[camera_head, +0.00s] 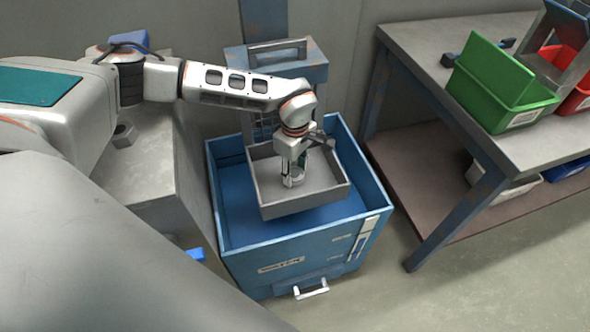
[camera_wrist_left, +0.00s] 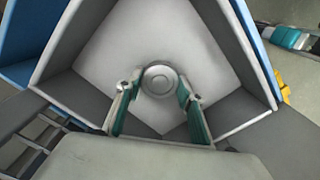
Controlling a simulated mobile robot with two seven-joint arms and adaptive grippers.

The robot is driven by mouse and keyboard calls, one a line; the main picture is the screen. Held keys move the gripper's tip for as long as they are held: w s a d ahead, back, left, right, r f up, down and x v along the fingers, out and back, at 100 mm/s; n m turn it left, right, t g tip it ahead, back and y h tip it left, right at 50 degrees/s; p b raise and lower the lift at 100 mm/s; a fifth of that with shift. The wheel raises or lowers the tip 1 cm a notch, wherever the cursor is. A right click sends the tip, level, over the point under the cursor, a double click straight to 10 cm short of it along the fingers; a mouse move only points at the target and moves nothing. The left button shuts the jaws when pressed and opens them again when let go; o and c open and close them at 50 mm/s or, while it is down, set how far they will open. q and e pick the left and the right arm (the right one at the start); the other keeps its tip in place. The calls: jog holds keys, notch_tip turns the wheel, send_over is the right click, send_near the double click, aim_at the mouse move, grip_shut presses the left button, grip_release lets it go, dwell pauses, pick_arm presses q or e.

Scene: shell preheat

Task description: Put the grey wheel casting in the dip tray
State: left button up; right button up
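My left gripper (camera_head: 293,180) points down inside the open grey tray (camera_head: 332,192), which sits in a blue open-topped box and looks like the dip tray. In the left wrist view the grey wheel casting (camera_wrist_left: 160,78), a round ridged disc, appears flat against the pale floor of this tray (camera_wrist_left: 120,40). The two fingers of my left gripper (camera_wrist_left: 160,88) stand apart, one on each side of the casting, with small gaps showing. How far the tips are above the floor is unclear. The casting is hidden in the head view. My right gripper is not in view.
The blue box (camera_head: 240,230) has high walls around the tray. A grey surface with a hex nut-shaped part (camera_head: 124,135) stands at left. At right is a workbench (camera_head: 410,45) with a green bin (camera_head: 500,85) and a red bin (camera_head: 575,98). Floor is clear between.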

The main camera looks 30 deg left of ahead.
aim_at(296, 172)
pick_arm(q)
jog(key=o, duration=0.4)
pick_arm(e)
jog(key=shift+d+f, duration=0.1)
pick_arm(q)
notch_tip(296, 172, up, 6)
jog(key=shift+w+f+p, duration=0.15)
jog(key=shift+f+p, duration=0.05)
jog(key=shift+p, duration=0.55)
notch_tip(296, 172, up, 7)
jog(key=p, duration=0.1)
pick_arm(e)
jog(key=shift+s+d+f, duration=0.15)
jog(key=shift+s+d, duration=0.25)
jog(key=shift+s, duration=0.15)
pick_arm(q)
jog(key=shift+p, duration=0.3)
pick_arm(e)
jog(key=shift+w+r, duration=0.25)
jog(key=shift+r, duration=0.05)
